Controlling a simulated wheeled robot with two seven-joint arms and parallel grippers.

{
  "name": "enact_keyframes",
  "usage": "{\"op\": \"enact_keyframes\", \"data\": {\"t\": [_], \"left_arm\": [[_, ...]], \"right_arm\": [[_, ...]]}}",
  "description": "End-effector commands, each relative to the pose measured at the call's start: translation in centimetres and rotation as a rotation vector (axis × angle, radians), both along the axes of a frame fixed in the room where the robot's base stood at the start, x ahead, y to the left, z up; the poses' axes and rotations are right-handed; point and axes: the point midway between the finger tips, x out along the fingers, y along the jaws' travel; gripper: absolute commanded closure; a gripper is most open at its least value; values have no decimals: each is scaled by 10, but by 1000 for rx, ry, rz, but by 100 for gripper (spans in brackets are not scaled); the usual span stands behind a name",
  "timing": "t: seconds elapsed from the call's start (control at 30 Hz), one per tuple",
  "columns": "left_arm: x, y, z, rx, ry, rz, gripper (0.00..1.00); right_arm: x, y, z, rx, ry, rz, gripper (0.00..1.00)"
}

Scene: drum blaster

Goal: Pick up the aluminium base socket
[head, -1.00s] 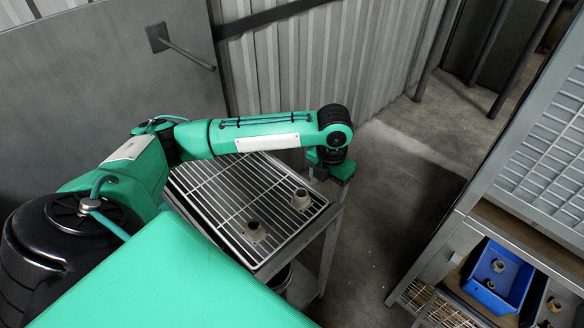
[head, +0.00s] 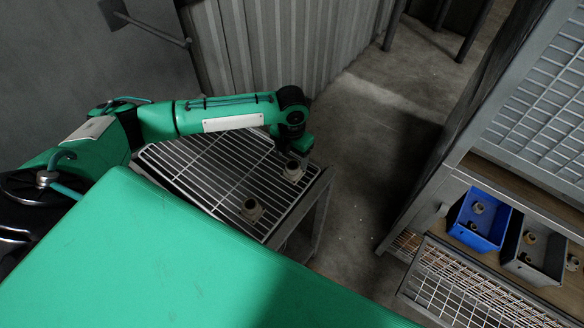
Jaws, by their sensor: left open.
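Two small greyish-beige metal fittings stand on a wire rack (head: 190,170) in the head view. The nearer fitting (head: 251,209) has a squarish base and a round collar. The farther fitting (head: 293,171) is a round socket shape near the rack's right edge. I cannot tell from their look which one is the aluminium base socket. My left gripper (head: 298,149) is open, just behind and above the farther fitting. Its fingertips are small and partly hidden by the wrist, and I see nothing held. My right gripper is out of view.
At right, a shelf unit holds a blue bin (head: 480,221) and a grey bin (head: 533,250) with small fittings inside. A wire basket (head: 475,290) lies below them. Corrugated wall (head: 285,45) stands behind the rack. Floor (head: 365,150) between rack and shelf is clear.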

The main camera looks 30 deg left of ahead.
Motion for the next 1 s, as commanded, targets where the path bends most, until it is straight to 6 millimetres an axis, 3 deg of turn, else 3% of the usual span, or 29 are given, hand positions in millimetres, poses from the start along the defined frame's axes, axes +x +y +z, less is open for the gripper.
{"op": "enact_keyframes", "data": {"t": [0.23,0.43,0.7,0.9,1.0], "left_arm": [[-4,-4,-23,0,3,-1,32],[-4,-4,-48,1,1,0,32],[-4,-4,-53,1,0,-1,32],[-4,-4,-53,1,0,-1,71],[-3,-4,-52,1,-1,-1,85]], "right_arm": [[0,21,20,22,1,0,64],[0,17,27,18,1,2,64],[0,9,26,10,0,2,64],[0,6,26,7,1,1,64],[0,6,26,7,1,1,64]]}}
